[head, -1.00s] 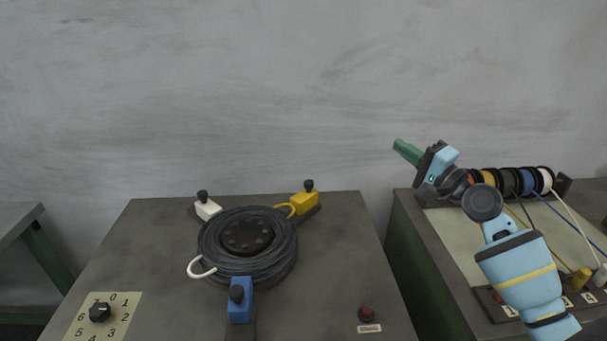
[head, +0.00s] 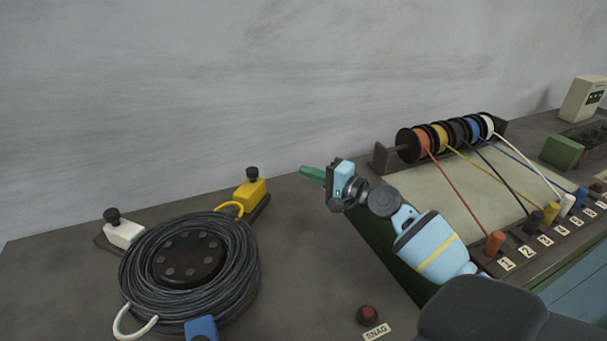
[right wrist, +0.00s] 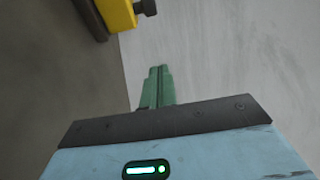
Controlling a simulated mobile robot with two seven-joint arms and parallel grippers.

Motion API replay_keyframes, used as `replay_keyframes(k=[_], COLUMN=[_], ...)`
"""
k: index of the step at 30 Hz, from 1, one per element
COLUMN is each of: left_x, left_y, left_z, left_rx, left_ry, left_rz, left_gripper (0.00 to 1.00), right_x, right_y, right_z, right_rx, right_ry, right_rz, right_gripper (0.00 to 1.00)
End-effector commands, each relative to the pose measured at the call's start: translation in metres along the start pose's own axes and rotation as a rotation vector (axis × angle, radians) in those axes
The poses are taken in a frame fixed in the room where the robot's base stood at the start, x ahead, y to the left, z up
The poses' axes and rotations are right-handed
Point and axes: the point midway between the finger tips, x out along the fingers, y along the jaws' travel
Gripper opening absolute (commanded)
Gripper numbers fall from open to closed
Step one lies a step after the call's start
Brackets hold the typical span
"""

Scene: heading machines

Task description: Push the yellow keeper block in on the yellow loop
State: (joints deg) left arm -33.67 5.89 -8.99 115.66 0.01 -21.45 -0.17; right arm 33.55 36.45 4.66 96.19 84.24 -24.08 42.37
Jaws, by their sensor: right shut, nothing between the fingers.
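The yellow keeper block (head: 250,192), with a black knob on top, sits on a dark rail at the back of the bench, behind the black coil. The yellow loop (head: 230,208) is a short curved piece between the block and the coil's edge. My right gripper (head: 306,171) is shut and empty, its green fingers pointing left toward the block with a gap between. In the right wrist view the shut fingers (right wrist: 158,72) point up, and the yellow block (right wrist: 118,12) is at the top left, apart from them. My left gripper is not in view.
The black coil (head: 240,283) has a white block (head: 123,235), a white loop (head: 124,327) and a blue block (head: 201,328) around it. A red button (head: 367,315) is at the front. Coloured spools (head: 418,144) with cords stand at right. The wall (head: 250,80) is behind.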

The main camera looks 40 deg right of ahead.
Motion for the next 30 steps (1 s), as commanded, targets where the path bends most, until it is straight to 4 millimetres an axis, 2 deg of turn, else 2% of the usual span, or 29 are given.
replay_keyframes(k=[6, 16, 24, 30], left_x=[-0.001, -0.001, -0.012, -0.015], left_y=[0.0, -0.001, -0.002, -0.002], left_z=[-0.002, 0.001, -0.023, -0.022], left_rx=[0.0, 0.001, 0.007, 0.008], left_ry=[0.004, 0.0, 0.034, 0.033], left_rz=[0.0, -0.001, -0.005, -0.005], left_gripper=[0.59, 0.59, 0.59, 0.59], right_x=[0.035, 0.08, 0.087, 0.089], right_y=[-0.002, -0.001, -0.005, -0.002], right_z=[0.0, 0.0, 0.031, 0.039], right_rx=[0.001, 0.001, -0.001, -0.001], right_ry=[0.0, 0.0, -0.001, 0.0], right_rz=[-0.003, -0.001, -0.004, -0.001], right_gripper=[0.0, 0.0, 0.0, 0.0])
